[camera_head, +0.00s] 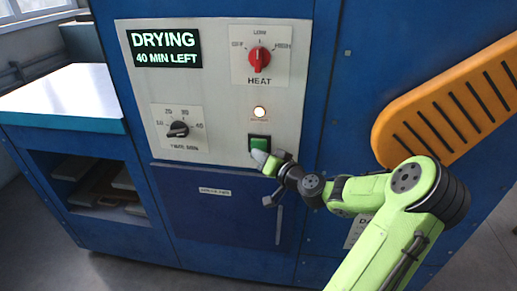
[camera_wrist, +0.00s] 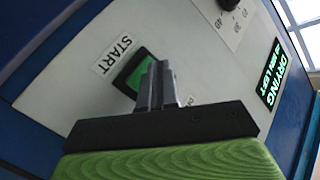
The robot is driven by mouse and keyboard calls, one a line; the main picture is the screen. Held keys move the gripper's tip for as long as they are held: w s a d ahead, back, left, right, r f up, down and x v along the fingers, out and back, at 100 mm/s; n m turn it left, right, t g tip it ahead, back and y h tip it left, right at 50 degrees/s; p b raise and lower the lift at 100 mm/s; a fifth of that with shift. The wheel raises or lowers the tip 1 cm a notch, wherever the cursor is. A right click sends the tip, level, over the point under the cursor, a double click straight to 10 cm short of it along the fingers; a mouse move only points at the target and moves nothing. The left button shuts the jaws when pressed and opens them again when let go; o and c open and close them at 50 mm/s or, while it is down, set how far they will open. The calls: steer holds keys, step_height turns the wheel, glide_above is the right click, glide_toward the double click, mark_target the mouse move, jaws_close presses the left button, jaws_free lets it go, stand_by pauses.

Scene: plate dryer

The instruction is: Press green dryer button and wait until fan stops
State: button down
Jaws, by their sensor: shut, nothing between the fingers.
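The green dryer button (camera_head: 259,143) sits in a dark frame low on the right of the pale control panel. In the wrist view the green button (camera_wrist: 133,76) has a START label (camera_wrist: 115,53) beside it. My gripper (camera_head: 262,160) is shut and empty, with its tips at the button's lower edge. In the wrist view the closed fingers (camera_wrist: 155,80) overlap the button's edge; I cannot tell whether they touch it. The display (camera_head: 165,49) reads "DRYING 40 MIN LEFT". The indicator lamp (camera_head: 259,112) above the button is lit. No fan is visible.
A red heat knob (camera_head: 259,56) and a black time knob (camera_head: 178,129) are on the same panel. A blue door (camera_head: 205,215) is below. An orange slotted guard (camera_head: 450,105) juts out at right. A white-topped side table (camera_head: 65,95) stands at left.

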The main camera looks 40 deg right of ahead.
steer(key=shift+s+a, duration=0.15)
steer(key=s+a, duration=0.1)
steer(key=a, duration=0.1)
steer(key=s+a+b, duration=0.1)
steer(key=s+a, duration=0.1)
steer(key=shift+b, duration=0.3)
stand_by(0.8)
steer(key=a+f+n+g+y+p, duration=0.2)
steer(key=a+n+g+y+p, duration=0.45)
steer(key=a, duration=1.25)
steer(key=s+a+r+n+g+h+p, duration=0.1)
steer(key=s+a+r+g+h+p, duration=0.1)
steer(key=s+r, duration=0.5)
steer(key=s+a+r+n+g+h+p, duration=0.1)
steer(key=s+a+r+g+h+p, duration=0.1)
steer(key=s+a+r, duration=0.2)
steer(key=s+r, duration=0.3)
steer(key=s, duration=0.4)
steer(key=shift+r, duration=0.15)
